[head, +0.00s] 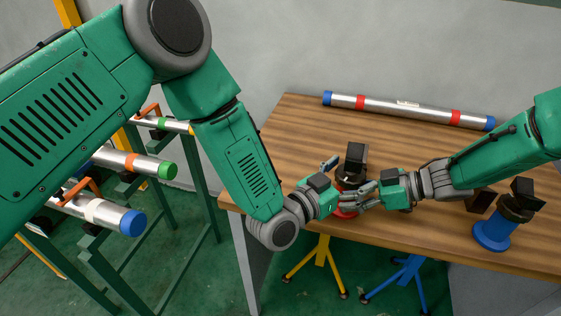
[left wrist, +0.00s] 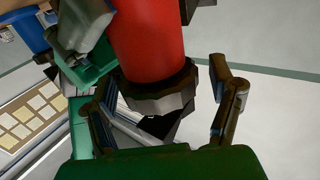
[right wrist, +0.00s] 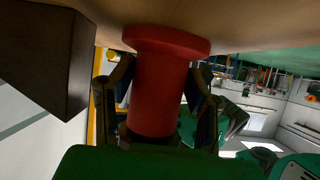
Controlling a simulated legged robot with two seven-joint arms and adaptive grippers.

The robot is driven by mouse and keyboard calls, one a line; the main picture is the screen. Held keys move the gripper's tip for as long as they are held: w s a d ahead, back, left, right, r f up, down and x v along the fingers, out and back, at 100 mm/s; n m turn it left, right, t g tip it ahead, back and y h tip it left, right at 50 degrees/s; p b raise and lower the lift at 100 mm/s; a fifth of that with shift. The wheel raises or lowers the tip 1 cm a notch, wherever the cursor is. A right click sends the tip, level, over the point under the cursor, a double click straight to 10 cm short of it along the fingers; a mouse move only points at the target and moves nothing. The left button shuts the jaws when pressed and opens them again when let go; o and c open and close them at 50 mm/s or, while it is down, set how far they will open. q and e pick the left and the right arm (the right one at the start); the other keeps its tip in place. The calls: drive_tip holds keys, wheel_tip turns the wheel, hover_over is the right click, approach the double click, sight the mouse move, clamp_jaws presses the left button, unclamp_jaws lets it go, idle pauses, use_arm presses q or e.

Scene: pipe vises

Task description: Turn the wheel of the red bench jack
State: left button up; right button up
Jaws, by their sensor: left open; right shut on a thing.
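The red bench jack (head: 347,184) stands upright near the table's front left edge, its black top block (head: 353,158) rising above both hands. Its red body shows in the left wrist view (left wrist: 148,40) and the right wrist view (right wrist: 158,95). A dark faceted collar, apparently the wheel (left wrist: 160,98), sits at the end of the red body. My left gripper (head: 336,180) is open, its fingers (left wrist: 165,85) on either side of the collar. My right gripper (head: 362,194) is shut on the red body, one finger each side (right wrist: 158,75). In the head view the hands hide much of the jack.
A blue jack (head: 492,235) stands to the right on the wooden table (head: 300,130). A silver pipe (head: 410,107) lies along the back. More pipes (head: 135,162) rest on a green rack at left. Yellow (head: 322,252) and blue (head: 410,270) stand legs show below the table.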

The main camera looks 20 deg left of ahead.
use_arm(q)
drive_tip(key=m+g+h, duration=0.5)
drive_tip(key=g, duration=0.1)
drive_tip(key=shift+w+a, duration=0.1)
drive_tip(key=m+g+h, duration=0.1)
drive_tip(key=m+g, duration=0.2)
drive_tip(key=g, duration=0.1)
drive_tip(key=m+g+h, duration=0.1)
drive_tip(key=m+g, duration=0.2)
drive_tip(key=g, duration=0.2)
drive_tip(key=shift+f+h, duration=0.1)
drive_tip(key=shift+h, duration=0.2)
drive_tip(key=s+a+r+n+t+h, duration=0.1)
drive_tip(key=s+a+n, duration=0.1)
drive_tip(key=a, duration=0.5)
drive_tip(key=s+a+r+n+t+h, duration=0.1)
drive_tip(key=a+n+t, duration=0.1)
drive_tip(key=a, duration=0.5)
drive_tip(key=shift+s+a+r, duration=0.3)
drive_tip(key=shift+s+r, duration=0.05)
drive_tip(key=w+d+t+y, duration=0.1)
drive_tip(key=d, duration=0.4)
drive_tip(key=w+d+f+t+y, duration=0.1)
drive_tip(key=d+t, duration=0.1)
drive_tip(key=d, duration=0.2)
drive_tip(key=w+d+f+n+t+y, duration=0.1)
drive_tip(key=d, duration=0.4)
drive_tip(key=shift+w+d+f+t+y, duration=0.25)
drive_tip(key=shift+w+d+t+y, duration=0.05)
drive_tip(key=shift+t, duration=0.1)
